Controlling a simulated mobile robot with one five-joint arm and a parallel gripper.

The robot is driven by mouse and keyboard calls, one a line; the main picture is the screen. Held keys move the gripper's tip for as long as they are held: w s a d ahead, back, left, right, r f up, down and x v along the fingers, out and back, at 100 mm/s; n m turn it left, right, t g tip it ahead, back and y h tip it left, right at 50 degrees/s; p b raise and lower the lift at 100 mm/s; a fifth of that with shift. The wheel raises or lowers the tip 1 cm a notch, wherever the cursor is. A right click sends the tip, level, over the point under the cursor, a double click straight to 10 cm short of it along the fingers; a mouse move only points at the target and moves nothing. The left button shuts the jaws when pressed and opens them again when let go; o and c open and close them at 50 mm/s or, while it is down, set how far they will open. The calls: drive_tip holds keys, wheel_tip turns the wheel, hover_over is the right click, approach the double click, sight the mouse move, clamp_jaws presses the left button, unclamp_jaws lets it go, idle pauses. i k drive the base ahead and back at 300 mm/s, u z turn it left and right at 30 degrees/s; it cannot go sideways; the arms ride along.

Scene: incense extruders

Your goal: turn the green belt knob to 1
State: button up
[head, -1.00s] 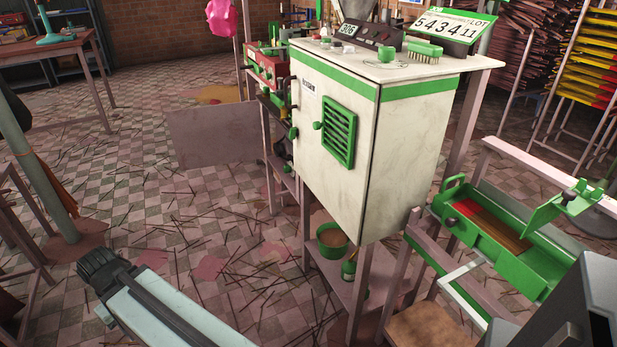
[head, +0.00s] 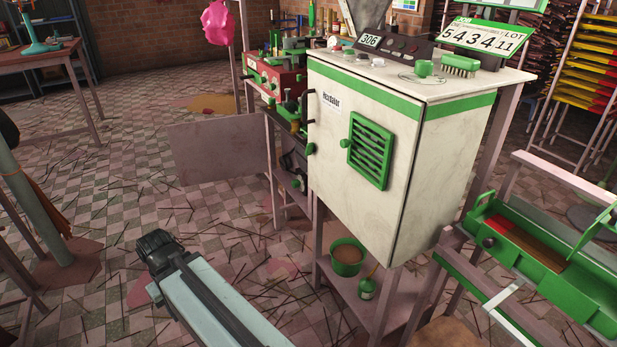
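Several green knobs show, and I cannot tell which one is the belt knob. One green knob (head: 345,143) is on the white cabinet's door, left of a green vent grille. Another green knob (head: 310,148) is at the door's left edge. A green knob-like part (head: 424,68) stands on the cabinet top. No numbers can be read around them. My arm reaches in from the bottom, and its dark end (head: 158,250) is over the floor, well left of the cabinet and apart from every knob. The fingers cannot be made out.
The white cabinet (head: 450,190) stands on a frame with a green bucket (head: 347,257) on its lower shelf. A red machine (head: 276,80) is behind it to the left. A green tray bench (head: 540,255) is at the right. The tiled floor left of the cabinet is open, with scattered sticks.

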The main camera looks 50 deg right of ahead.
sight(296, 183)
drive_tip(key=z, duration=0.25)
drive_tip(key=i, duration=1.2)
drive_tip(key=u, duration=0.7)
